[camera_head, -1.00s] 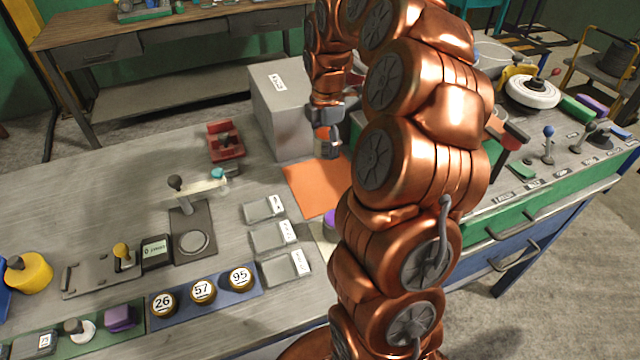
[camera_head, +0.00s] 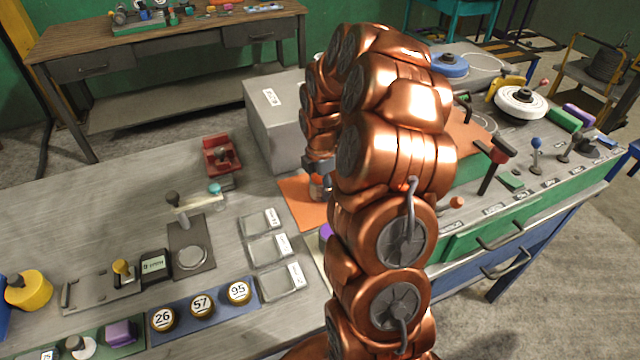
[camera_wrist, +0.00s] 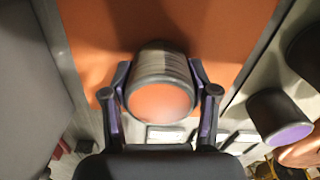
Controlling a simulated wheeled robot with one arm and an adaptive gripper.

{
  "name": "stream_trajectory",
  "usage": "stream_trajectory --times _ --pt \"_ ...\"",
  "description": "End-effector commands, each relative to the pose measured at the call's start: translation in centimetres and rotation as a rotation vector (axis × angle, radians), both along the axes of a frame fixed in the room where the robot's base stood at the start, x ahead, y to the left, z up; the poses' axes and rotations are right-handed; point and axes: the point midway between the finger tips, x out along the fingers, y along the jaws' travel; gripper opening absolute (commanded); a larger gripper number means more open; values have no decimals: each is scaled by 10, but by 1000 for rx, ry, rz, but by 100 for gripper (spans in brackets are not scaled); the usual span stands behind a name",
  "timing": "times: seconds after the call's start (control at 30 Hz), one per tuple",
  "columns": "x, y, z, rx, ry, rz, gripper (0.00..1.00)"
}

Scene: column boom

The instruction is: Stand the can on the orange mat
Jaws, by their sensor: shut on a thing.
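The orange mat (camera_head: 296,203) lies on the bench in front of the large grey box, partly hidden by my arm. It fills the upper middle of the wrist view (camera_wrist: 200,25). My gripper (camera_wrist: 160,80) is shut around the can (camera_wrist: 160,66), with one finger on each side. The can has a grey side, and its end facing the camera looks orange. It is over the mat; I cannot tell whether it touches it. In the head view my gripper (camera_head: 318,182) is over the mat's right part, and my arm hides most of the can.
The grey box (camera_head: 275,125) stands right behind the mat. A dark cylinder with a purple end (camera_wrist: 283,118) stands close beside the mat. Clear trays (camera_head: 268,250) lie in front-left, and a red holder (camera_head: 222,157) lies left. The bench's left middle is bare.

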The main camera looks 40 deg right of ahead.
Motion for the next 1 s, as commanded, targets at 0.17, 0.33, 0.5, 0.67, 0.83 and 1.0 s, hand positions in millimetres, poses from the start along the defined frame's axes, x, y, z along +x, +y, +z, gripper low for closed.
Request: stream_trajectory --times 0.17,0.33,0.5,0.67,0.83,1.0 --pt "0 0 0 -1 -1 0 10" --pt "0 0 -4 0 -1 0 10" --pt "0 0 -3 0 -1 0 75" --pt "0 0 -3 0 -1 0 84" --pt "0 0 -3 0 -1 0 84" --pt "1 0 2 -1 -2 0 84"
